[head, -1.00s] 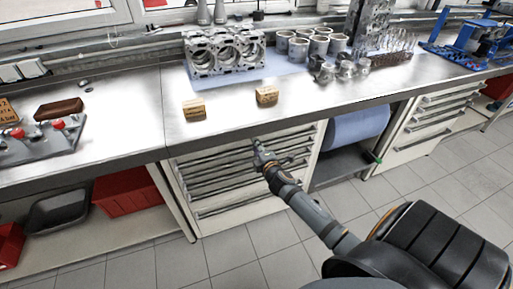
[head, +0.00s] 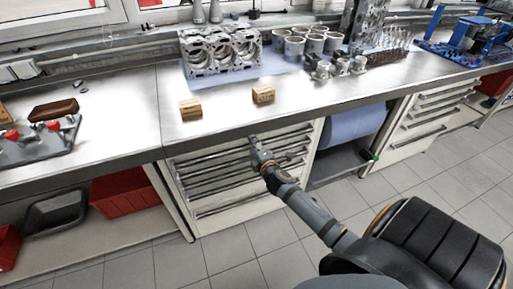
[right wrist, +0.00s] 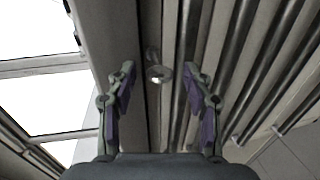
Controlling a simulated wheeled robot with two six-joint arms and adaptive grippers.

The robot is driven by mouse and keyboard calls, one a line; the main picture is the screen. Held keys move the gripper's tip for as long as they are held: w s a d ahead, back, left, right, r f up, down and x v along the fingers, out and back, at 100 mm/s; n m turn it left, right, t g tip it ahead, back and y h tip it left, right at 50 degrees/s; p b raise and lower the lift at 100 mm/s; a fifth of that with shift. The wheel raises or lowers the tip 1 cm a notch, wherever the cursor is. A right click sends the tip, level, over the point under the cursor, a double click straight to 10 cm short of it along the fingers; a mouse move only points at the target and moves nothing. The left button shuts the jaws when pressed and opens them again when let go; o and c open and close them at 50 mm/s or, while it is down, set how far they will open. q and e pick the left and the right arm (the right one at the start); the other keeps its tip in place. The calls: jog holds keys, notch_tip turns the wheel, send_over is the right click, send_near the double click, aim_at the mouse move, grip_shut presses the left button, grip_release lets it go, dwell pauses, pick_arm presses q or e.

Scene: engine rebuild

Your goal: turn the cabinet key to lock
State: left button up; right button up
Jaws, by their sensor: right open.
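The white drawer cabinet (head: 238,208) stands under the steel workbench, with its drawer fronts and long handles facing me. In the right wrist view a small round metal piece (right wrist: 158,73), which looks like the key or its lock, sticks out near the cabinet's top edge. My right gripper (head: 254,142) is at the cabinet's upper front, just under the bench edge. In the right wrist view my right gripper (right wrist: 163,82) is open, its fingers on either side of the round piece with gaps. The key's turn angle cannot be told. My left gripper is not in view.
The workbench (head: 225,122) overhangs the cabinet close above my right gripper. Two small boxes (head: 190,109) (head: 263,95) and an engine block (head: 220,52) stand on it. A blue roll (head: 355,124) hangs right of the cabinet. The tiled floor in front is clear.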

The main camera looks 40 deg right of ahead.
jog(key=v, duration=1.1)
jog(key=shift+s, duration=0.35)
jog(key=s+d+f+m+g+p, duration=0.1)
jog(key=s+d+f+m+g, duration=0.2)
jog(key=f, duration=0.6)
jog(key=s+f+m+g+p, duration=0.15)
jog(key=s+f, duration=0.35)
jog(key=f, duration=0.5)
jog(key=s+d+f+m+g, duration=0.2)
jog(key=s+f+m+g, duration=0.15)
jog(key=f, duration=0.55)
jog(key=s+a+f+m+g+y, duration=0.1)
jog(key=s+a+f+m+g, duration=0.1)
jog(key=s+f, duration=0.3)
jog(key=s+a+f+m+g+y+p, duration=0.1)
jog(key=s+a+f, duration=0.4)
jog(key=s, duration=0.7)
jog(key=s+a+f+m+g+p, duration=0.1)
jog(key=s+a+f+m+g, duration=0.2)
jog(key=s+f, duration=0.3)
jog(key=shift+s+a+f+m+y, duration=0.45)
jog(key=shift+s+a, duration=0.25)
jog(key=shift+s, duration=0.5)
